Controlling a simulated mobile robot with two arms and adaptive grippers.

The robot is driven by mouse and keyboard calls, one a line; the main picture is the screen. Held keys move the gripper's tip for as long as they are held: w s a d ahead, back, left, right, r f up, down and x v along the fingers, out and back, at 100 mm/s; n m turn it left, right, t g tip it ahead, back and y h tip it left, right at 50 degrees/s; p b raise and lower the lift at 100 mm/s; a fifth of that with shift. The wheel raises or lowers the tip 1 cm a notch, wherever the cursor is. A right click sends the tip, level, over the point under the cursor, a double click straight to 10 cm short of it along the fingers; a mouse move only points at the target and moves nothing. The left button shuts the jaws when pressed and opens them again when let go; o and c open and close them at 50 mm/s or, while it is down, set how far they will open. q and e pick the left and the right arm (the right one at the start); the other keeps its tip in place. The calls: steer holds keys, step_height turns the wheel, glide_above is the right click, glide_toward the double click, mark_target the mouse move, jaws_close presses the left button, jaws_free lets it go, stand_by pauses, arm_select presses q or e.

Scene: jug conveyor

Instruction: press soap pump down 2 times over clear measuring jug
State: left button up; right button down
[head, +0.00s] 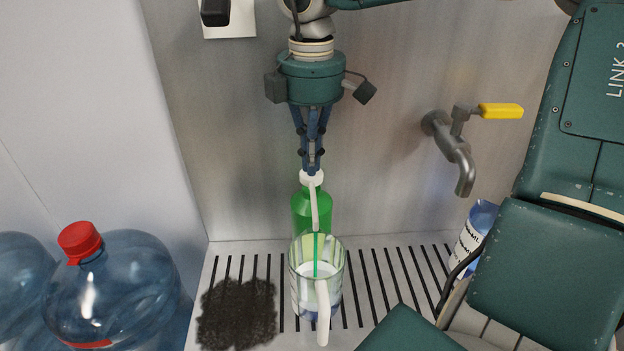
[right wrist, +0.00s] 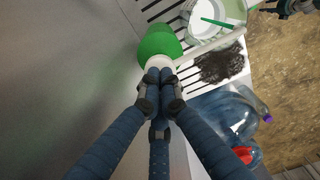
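The green soap bottle (head: 302,208) stands upright on the slatted tray against the back wall, its white pump head (head: 312,179) on top and its spout pointing toward me. It also shows in the right wrist view (right wrist: 158,42). The clear measuring jug (head: 301,285), with a white handle, stands in front of it, under the spout tip. A thin green streak runs down into the jug; I cannot tell if it is liquid. My right gripper (head: 312,166) points down with fingertips together on or just above the pump head. It also shows in the right wrist view (right wrist: 160,76). My left gripper is not identifiable.
A dark stain or mat (head: 237,313) lies on the slatted tray (head: 383,268) left of the jug. Large blue water jugs, one with a red cap (head: 80,240), stand at left. A tap (head: 460,155) with a yellow lever juts from the wall. A labelled bottle (head: 468,240) is partly hidden at right.

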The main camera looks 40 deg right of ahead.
steer(key=shift+f, duration=0.1)
steer(key=shift+r+p, duration=0.8)
steer(key=shift+r, duration=0.8)
steer(key=shift+r+p, duration=1.5)
steer(key=shift+r, duration=1)
